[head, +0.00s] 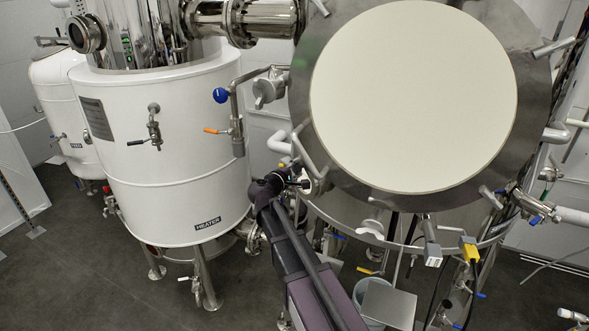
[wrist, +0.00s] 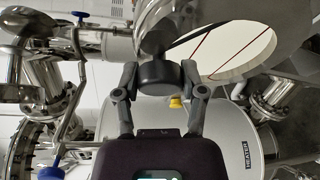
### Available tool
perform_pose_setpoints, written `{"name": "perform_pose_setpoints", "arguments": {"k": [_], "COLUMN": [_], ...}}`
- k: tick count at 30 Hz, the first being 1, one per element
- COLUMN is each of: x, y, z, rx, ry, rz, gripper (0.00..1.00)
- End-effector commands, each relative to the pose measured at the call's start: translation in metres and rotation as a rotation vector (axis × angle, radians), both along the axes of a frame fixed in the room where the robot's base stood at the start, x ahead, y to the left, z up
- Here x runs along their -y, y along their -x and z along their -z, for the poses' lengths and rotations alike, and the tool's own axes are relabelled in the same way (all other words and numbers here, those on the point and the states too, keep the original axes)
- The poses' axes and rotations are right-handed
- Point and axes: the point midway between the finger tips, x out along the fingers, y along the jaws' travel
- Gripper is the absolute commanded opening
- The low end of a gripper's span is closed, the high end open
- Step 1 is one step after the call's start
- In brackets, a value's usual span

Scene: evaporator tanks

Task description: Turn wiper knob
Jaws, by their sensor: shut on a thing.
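The wiper knob (wrist: 157,72) is a dark, round cap on a shiny metal stem in the wrist view. My gripper (wrist: 160,78) has one finger on each side of it and is shut on it. In the head view my gripper (head: 296,184) is at the left side of the large steel tank, below its round pale cover (head: 415,95). The knob is mostly hidden there by my gripper and arm. I cannot tell how far the knob is turned.
The white heater tank (head: 180,165) stands to the left. A blue-ball lever (head: 221,95) and an orange-handled valve (head: 215,130) stick out near my arm.

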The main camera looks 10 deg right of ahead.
Motion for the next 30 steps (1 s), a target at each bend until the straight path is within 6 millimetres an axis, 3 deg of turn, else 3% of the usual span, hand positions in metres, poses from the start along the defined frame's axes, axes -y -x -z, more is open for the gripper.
{"name": "perform_pose_setpoints", "arguments": {"k": [4,5,8,30], "x": [0.0008,0.0008,0.0008,0.0003], "y": [-0.0005,-0.0004,-0.0004,0.0003], "z": [-0.0009,-0.0009,-0.0008,0.0002], "rx": [0.001,0.001,0.001,0.001], "ry": [0.004,0.004,0.002,-0.001], "rz": [0.001,0.001,0.001,0.001], "gripper": [0.06,0.56,0.86,0.88]}}
